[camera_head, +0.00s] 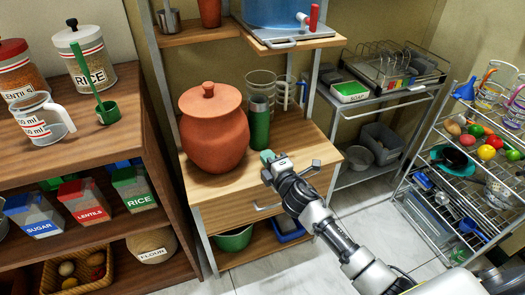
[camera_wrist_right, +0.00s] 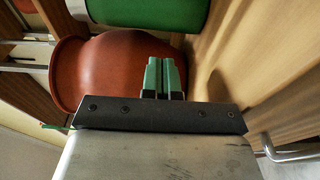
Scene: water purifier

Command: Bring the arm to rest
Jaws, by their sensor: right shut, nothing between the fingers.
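My right gripper (camera_head: 268,157) is at the front of the wooden counter (camera_head: 225,178), in front of a green bottle (camera_head: 259,122) and right of a terracotta pot (camera_head: 213,135). Its green fingertips (camera_wrist_right: 164,76) are together in the right wrist view, with nothing between them. That view also shows the terracotta pot (camera_wrist_right: 105,65) and the green bottle (camera_wrist_right: 145,12) beyond the fingers. My right arm (camera_head: 322,220) reaches in from the lower right. My left gripper is not in view.
A drawer handle (camera_head: 268,207) is below the counter edge. Glass pitchers (camera_head: 287,90) stand behind the bottle. Shelves with jars and bins (camera_head: 80,203) are at left. A wire rack (camera_head: 470,170) with fruit and cups is at right. Tiled floor (camera_head: 378,213) is open between.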

